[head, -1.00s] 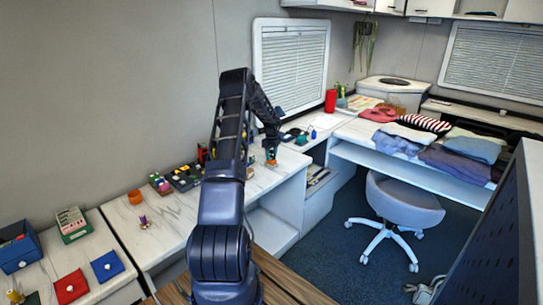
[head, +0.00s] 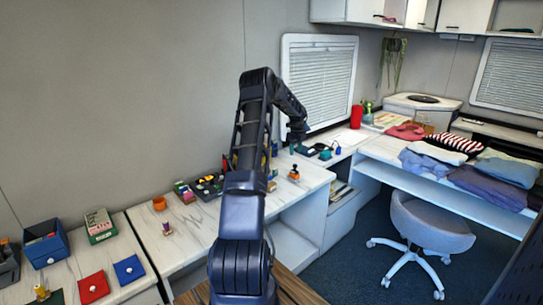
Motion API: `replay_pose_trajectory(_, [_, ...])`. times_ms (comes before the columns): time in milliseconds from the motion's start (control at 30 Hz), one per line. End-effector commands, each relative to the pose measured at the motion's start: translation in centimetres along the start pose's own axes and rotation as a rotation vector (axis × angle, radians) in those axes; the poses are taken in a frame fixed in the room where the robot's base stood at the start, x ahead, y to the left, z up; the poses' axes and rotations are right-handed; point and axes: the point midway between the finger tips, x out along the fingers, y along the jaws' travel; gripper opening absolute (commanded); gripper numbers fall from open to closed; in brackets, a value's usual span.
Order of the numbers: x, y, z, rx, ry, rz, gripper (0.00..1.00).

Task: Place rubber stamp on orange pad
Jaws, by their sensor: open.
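A small upright item (head: 293,173) with orange and dark parts, which looks like the rubber stamp, stands on the white counter near its front edge. Orange shows at it, but it is too small to tell stamp from orange pad or whether one rests on the other. My gripper (head: 297,143) is above and slightly behind it in the picture, apart from it. The jaws are open, and I see nothing held. My arm hides part of the counter to the left.
Red (head: 94,287) and blue (head: 129,269) pads lie at the lower left, by a blue box (head: 46,244). An orange cup (head: 159,203) and a small purple-and-orange item (head: 166,229) stand on the counter. A chair (head: 428,222) stands right.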

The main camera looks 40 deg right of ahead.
Motion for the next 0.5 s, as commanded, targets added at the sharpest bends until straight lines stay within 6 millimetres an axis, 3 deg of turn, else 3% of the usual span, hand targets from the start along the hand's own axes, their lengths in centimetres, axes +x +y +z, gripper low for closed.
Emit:
replay_pose_trajectory(167, [-0.6,0.5,0.3,-0.016,-0.003,-0.001,0.46])
replay_pose_trajectory(267, [-2.3,2.0,1.1,-0.072,-0.015,-0.003,0.46])
replay_pose_trajectory(500, [-9.6,10.1,4.1,-0.358,-0.062,-0.019,0.46])
